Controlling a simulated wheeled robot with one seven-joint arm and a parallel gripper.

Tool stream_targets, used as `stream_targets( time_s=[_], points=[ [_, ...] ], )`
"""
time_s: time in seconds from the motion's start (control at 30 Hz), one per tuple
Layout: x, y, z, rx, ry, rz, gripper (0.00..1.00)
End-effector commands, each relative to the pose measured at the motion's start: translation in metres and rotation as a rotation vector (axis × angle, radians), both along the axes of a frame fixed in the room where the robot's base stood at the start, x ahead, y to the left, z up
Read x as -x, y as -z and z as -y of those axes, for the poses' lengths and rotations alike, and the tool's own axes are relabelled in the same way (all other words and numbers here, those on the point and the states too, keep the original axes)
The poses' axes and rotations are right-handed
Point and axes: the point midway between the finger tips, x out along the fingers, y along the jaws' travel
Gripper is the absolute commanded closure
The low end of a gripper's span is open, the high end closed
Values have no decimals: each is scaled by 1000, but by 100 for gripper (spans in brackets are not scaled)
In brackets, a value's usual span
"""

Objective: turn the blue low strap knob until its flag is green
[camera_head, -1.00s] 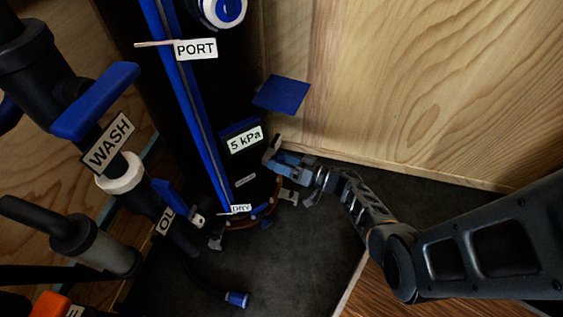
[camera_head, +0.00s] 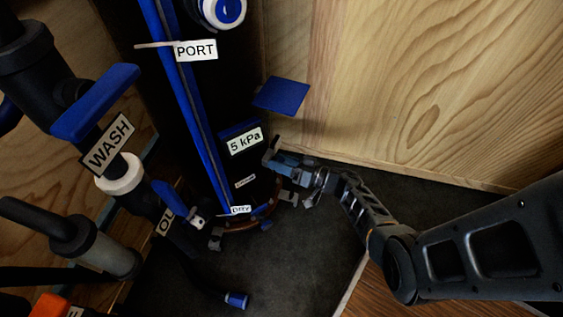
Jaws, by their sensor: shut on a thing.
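My gripper (camera_head: 276,158) is at the lower right side of the black upright housing (camera_head: 228,100). It is shut on a small blue part there, which looks like the blue low strap knob; the fingers hide most of it. A brown band (camera_head: 266,214) curves round the foot of the housing just below, with small metal brackets. I cannot make out the knob's flag or its colour. A blue square plate (camera_head: 281,95) sticks out above my gripper.
Blue-handled pipework with a WASH label (camera_head: 109,144) stands at the left. A wooden wall (camera_head: 430,80) rises behind my arm. A loose hose end with a blue tip (camera_head: 236,300) lies on the dark floor (camera_head: 300,260), which is otherwise clear in front.

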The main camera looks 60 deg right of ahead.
Motion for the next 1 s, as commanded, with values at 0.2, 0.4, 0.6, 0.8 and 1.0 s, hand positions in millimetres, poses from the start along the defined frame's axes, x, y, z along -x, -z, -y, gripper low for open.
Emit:
stream_targets(
  time_s=[0.2, 0.4, 0.6, 0.8, 1.0],
  points=[
    [0, 1, -1, 77, -1, 13, 75],
    [1, 1, -1, 209, -1, 36, 75],
    [0, 1, -1, 343, -2, 61, 75],
    [1, 1, 0, 442, 0, 78, 75],
    [0, 1, 0, 494, 0, 87, 75]
  ],
)
